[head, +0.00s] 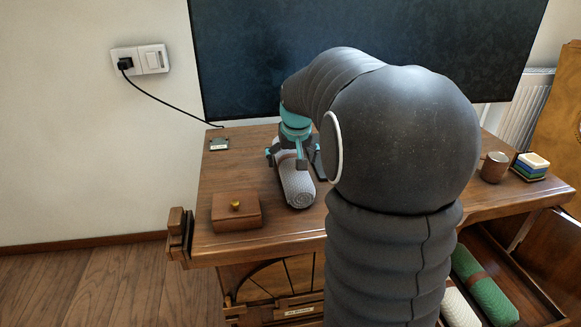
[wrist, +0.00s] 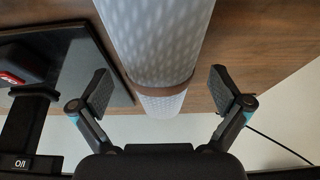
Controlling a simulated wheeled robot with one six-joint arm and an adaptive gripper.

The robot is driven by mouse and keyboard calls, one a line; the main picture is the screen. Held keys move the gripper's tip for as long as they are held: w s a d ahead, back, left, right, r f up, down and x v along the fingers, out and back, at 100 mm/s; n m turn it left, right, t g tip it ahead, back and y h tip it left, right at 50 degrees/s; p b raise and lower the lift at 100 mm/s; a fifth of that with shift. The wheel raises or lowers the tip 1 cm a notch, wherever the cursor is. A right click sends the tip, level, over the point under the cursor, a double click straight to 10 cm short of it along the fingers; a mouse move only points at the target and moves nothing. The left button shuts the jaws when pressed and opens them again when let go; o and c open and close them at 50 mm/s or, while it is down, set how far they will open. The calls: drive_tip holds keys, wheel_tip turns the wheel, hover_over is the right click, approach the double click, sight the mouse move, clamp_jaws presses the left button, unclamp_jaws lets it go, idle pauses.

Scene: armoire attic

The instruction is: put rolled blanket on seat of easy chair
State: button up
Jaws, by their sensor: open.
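A pale grey rolled blanket (head: 297,188) lies on the wooden desk, its round end facing me. In the wrist view the roll (wrist: 157,40) has a brown strap around it. My gripper (head: 293,155) is over the far part of the roll, pointing down. In the wrist view my open gripper (wrist: 160,92) has one finger on each side of the roll near the strap, with gaps visible at both sides. I cannot tell how far the fingers reach down beside it. My arm hides much of the desk's middle. No easy chair is in view.
A dark panel (head: 250,60) stands behind. At lower right, a green roll (head: 484,288) and a white roll (head: 459,309) lie in an open wooden compartment.

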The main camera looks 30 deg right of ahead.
drive_tip(key=shift+x, duration=1.15)
drive_tip(key=c, duration=1.4)
drive_tip(key=shift+c, duration=1.3)
drive_tip(key=shift+r, duration=0.15)
